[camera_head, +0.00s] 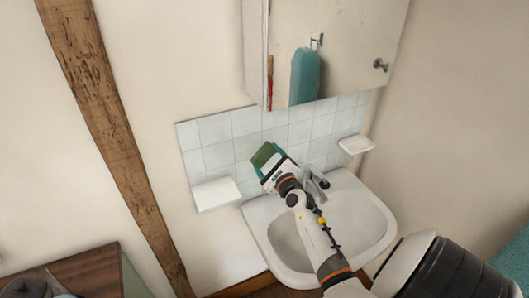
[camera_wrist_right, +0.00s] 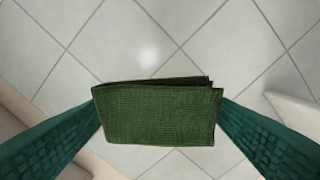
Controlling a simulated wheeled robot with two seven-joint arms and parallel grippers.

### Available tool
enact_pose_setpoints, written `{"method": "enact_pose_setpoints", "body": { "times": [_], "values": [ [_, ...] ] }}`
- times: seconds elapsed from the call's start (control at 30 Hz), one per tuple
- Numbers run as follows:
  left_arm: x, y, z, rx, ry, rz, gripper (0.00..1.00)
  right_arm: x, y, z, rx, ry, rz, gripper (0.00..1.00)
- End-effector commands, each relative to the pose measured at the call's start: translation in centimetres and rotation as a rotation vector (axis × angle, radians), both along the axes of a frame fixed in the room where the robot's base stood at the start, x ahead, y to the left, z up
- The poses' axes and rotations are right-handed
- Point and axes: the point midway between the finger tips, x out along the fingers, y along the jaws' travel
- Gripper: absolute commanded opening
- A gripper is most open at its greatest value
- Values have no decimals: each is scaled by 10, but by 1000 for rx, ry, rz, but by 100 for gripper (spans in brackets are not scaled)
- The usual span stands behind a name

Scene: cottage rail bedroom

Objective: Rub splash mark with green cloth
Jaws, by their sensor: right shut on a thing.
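The green cloth (camera_head: 264,154) is a folded, textured piece held in my right gripper (camera_head: 270,164), in front of the tiled wall above the sink. In the right wrist view the cloth (camera_wrist_right: 158,113) spans between the two teal fingers, which are shut on it. Pale tiles (camera_wrist_right: 225,38) lie just beyond; I cannot tell whether the cloth touches them. No clear splash mark shows; a faint bright spot on the tiles above the cloth may be only a reflection. Part of the wall is hidden behind the cloth and gripper. My left gripper is not in view.
A white sink (camera_head: 372,222) with a metal tap (camera_head: 318,180) sits below my right arm. White ledges flank it, one on the left (camera_head: 216,194) and one on the right (camera_head: 355,144). A mirrored cabinet (camera_head: 345,45) hangs above. A wooden top (camera_head: 85,272) is at lower left.

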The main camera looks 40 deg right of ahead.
Motion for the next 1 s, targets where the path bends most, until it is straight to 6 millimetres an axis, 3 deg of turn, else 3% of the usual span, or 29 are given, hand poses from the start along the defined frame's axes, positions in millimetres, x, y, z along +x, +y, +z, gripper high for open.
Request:
{"method": "enact_pose_setpoints", "body": {
  "times": [0.47, 0.8, 1.0],
  "values": [
    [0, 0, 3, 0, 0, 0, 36, -8, 3, 0, 1, 0, 1, 59],
    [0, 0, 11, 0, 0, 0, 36, -33, 11, 1, 0, 1, 1, 59],
    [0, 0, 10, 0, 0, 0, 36, -36, 12, 0, 2, -1, 0, 59]
  ]
}}
